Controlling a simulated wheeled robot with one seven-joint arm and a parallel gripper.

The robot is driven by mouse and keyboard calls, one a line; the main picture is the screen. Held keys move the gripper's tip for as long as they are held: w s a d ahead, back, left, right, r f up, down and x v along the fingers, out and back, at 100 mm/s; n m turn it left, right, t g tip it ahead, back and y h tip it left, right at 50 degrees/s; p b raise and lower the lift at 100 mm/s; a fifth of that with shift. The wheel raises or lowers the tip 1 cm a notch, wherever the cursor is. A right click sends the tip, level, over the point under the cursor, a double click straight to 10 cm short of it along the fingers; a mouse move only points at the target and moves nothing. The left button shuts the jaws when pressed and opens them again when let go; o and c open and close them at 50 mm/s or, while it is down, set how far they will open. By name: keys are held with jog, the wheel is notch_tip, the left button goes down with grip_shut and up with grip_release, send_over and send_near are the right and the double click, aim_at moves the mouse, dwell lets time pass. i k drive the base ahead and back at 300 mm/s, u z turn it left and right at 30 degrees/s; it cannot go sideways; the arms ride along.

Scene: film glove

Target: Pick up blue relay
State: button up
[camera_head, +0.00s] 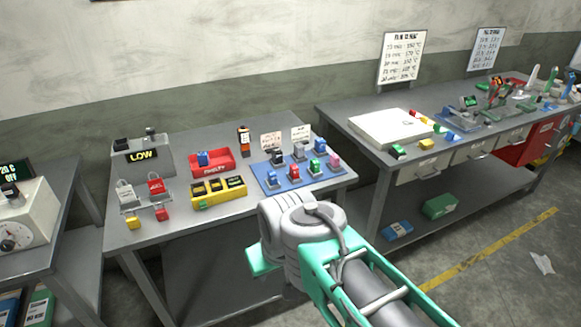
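Several small coloured relays stand in grey sockets on a blue mat (270,183) on the middle table. A further blue block (203,158), which looks like a relay, sits in a red tray (221,168) to the left. I cannot tell which of these is meant. My arm reaches in from the lower right, in front of the table; my gripper's fingers do not show.
A yellow bin (205,203) with dark items is left of the mat. A grey box reading LOW (141,155) and padlocks stand farther left. A white box (391,132) and small coloured blocks are on the right bench (345,118).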

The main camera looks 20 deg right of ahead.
aim_at(320, 144)
jog(key=z, duration=0.2)
jog(key=i, duration=1.2)
jog(key=u, duration=0.1)
